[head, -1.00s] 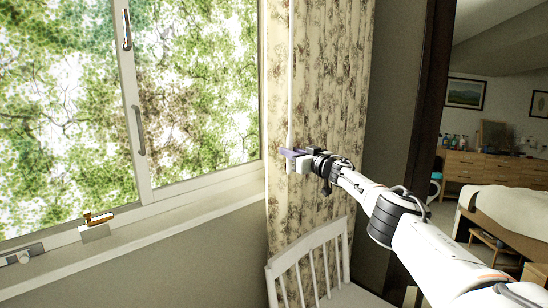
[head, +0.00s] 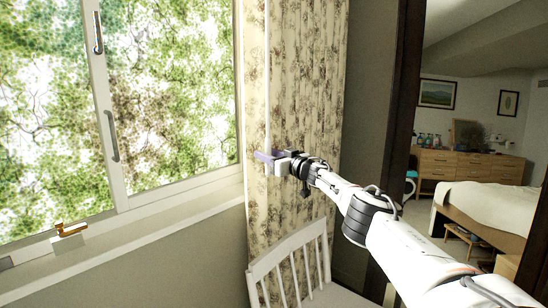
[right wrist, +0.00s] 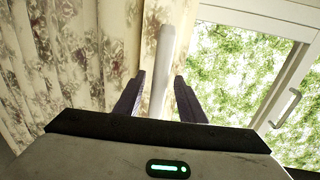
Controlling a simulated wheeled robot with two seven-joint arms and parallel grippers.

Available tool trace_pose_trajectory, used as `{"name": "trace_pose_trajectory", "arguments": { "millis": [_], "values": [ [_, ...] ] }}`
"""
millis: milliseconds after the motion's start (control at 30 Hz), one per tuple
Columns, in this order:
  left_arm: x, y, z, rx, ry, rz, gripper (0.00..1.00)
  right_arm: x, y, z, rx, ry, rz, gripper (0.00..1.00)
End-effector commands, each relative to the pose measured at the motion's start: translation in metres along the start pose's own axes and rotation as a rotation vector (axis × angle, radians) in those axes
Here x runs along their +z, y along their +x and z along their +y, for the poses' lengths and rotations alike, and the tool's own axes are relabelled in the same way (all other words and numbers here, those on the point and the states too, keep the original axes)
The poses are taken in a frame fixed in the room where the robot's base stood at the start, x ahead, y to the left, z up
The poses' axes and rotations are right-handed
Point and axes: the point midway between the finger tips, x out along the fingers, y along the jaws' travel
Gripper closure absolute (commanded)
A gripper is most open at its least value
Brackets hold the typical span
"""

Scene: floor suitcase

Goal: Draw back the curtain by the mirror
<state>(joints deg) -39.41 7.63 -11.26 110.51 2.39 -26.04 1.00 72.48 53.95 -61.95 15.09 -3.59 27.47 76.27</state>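The cream patterned curtain (head: 310,75) hangs in folds at the right side of the window, and it fills the left of the right wrist view (right wrist: 60,50). A thin white rod (head: 267,80) hangs upright along its window-side edge. My right gripper (head: 266,157) is at the rod's lower part. In the right wrist view the rod (right wrist: 162,65) stands between my two dark fingers (right wrist: 160,100), which are apart with some gap visible beside it. A tall dark frame (head: 400,130) stands right of the curtain, with a bedroom scene inside it, likely the mirror. My left gripper is not in view.
A white slatted chair (head: 290,262) stands below my right forearm, in front of the curtain. A bed (head: 490,205) and wooden dresser (head: 465,165) show inside the dark frame.

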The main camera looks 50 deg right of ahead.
Motion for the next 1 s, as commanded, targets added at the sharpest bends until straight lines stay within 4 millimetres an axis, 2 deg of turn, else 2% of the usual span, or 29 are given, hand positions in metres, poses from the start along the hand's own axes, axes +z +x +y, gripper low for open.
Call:
{"name": "trace_pose_trajectory", "arguments": {
  "millis": [433,533,1000],
  "values": [
    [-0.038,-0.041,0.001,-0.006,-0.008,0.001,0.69,-0.008,-0.027,0.000,-0.001,-0.002,-0.004,0.64],
    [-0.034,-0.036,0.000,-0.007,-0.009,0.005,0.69,0.003,-0.036,0.001,0.000,0.001,-0.004,0.64],
    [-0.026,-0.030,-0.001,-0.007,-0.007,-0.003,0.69,0.002,-0.077,0.000,-0.002,-0.004,-0.003,0.64]
  ]
}}
